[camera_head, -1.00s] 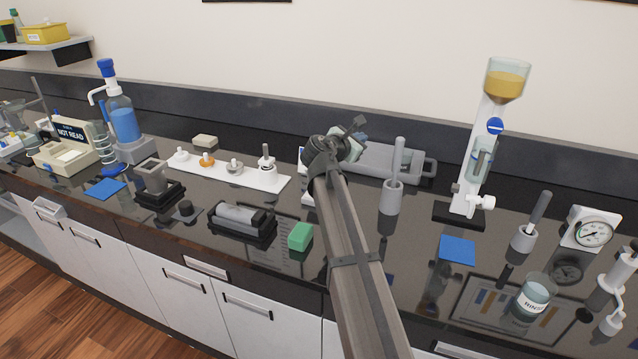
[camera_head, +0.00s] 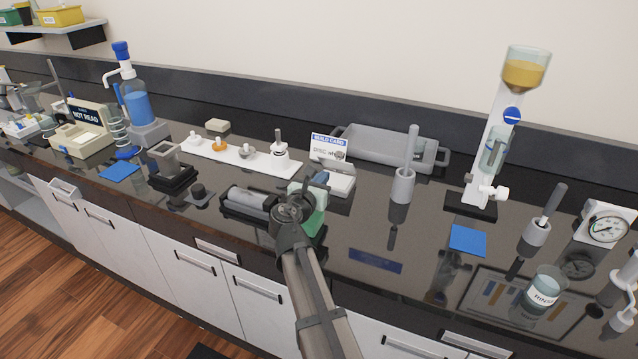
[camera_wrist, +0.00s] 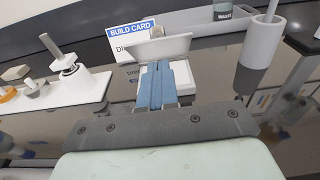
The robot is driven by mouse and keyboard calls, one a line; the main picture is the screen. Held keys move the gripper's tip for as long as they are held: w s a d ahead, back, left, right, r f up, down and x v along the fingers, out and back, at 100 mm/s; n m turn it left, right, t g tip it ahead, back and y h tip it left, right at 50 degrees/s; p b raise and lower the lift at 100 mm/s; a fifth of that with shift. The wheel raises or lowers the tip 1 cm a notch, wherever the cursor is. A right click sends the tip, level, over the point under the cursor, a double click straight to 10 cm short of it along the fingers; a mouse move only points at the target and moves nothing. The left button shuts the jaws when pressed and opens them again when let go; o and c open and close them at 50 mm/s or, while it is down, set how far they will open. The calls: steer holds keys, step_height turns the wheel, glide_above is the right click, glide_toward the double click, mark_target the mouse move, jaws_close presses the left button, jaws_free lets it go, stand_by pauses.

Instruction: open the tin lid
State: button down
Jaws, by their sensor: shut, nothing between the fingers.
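The tin is a small white box (camera_head: 340,184) on the dark bench, in front of the build card (camera_head: 329,147). In the wrist view the tin (camera_wrist: 185,82) is partly hidden behind my fingers. A pale flat panel, apparently its lid (camera_wrist: 125,50), stands tilted up at the tin's far side. My gripper (camera_wrist: 155,68) has its blue fingers together, empty, in front of the panel and over the tin's near part. I cannot tell whether the fingertips touch the panel. In the head view my gripper (camera_head: 321,180) is at the tin's near left side.
A grey tray (camera_head: 395,148) lies behind the tin. A grey holder with a rod (camera_head: 403,185) stands to the right. A white rack with several stoppers (camera_head: 235,158) is to the left. A dark-based grey cylinder (camera_head: 250,202) lies left of my gripper. Bench space right of my arm is partly clear.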

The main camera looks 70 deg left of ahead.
glide_toward(340, 153)
steer(key=shift+w+a+f, duration=0.95)
steer(key=shift+f, duration=0.15)
steer(key=shift+r, duration=0.1)
steer(key=shift+w+a+r, duration=0.1)
steer(key=shift+w+r, duration=0.05)
steer(key=shift+a+r+g+h, duration=0.1)
steer(key=shift+r+g+h, duration=0.05)
steer(key=shift+g+h, duration=0.15)
steer(key=shift+w+a+r+g+h, duration=0.55)
steer(key=shift+r+g+h, duration=0.15)
steer(key=shift+w+a+r+g+h, duration=0.8)
steer(key=shift+w+a+g+h, duration=0.1)
steer(key=shift+a+g+h, duration=0.1)
steer(key=shift+w+a+r, duration=0.15)
steer(key=shift+w+a, duration=0.2)
steer(key=shift+w, duration=0.1)
steer(key=shift+w+a+r, duration=0.2)
steer(key=shift+w+a, duration=0.15)
steer(key=shift+w, duration=0.1)
